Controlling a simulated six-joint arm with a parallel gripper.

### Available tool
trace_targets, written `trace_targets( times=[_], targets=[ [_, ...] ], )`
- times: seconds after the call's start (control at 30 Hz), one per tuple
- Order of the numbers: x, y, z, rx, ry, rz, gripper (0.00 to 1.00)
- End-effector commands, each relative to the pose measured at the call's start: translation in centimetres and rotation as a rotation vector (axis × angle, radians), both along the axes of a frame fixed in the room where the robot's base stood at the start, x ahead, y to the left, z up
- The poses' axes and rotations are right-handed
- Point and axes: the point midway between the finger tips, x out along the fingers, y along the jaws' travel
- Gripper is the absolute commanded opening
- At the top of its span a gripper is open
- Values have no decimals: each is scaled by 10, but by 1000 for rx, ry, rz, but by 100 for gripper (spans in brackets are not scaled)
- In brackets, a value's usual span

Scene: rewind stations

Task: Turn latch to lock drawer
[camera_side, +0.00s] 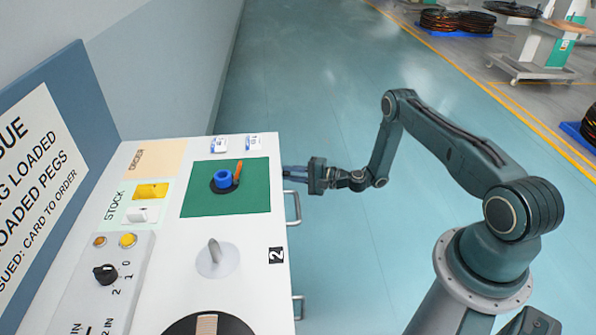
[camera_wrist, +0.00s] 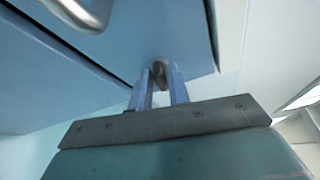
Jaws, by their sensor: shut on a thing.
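My gripper (camera_side: 295,173) reaches the front face of the white cabinet, near the back end of its front edge in the side view. In the wrist view my gripper (camera_wrist: 158,78) has its two bluish fingers closed on the latch (camera_wrist: 161,70), a small dark metal piece on the blue-looking front, close to a panel seam. Only a little of the latch shows between the fingertips, so its angle is unclear. The side view hides the latch. A drawer handle (camera_side: 293,208) sticks out beside my gripper; a curved metal handle (camera_wrist: 82,12) shows at upper left in the wrist view.
A second handle (camera_side: 299,307) sits further along the front. On the cabinet top are a green mat (camera_side: 205,203) with a blue ring (camera_side: 222,178) and an orange stick (camera_side: 238,171), a grey upright lever (camera_side: 214,250) and a switch panel (camera_side: 122,262). The floor beyond the front is clear.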

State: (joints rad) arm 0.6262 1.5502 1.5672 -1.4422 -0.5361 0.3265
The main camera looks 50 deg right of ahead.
Motion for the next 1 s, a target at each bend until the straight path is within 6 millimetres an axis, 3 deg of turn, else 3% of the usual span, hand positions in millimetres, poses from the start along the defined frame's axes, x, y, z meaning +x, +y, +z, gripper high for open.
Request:
trace_targets(
  times=[0.4, 0.43, 0.5, 1.0],
  targets=[
    [3, 2, 1, -16, -10, 3, 0],
    [3, 2, 1, -16, -10, 3, 24],
    [3, 2, 1, -14, -10, 4, 35],
    [1, 1, 7, -7, -8, 2, 35]
  ],
)
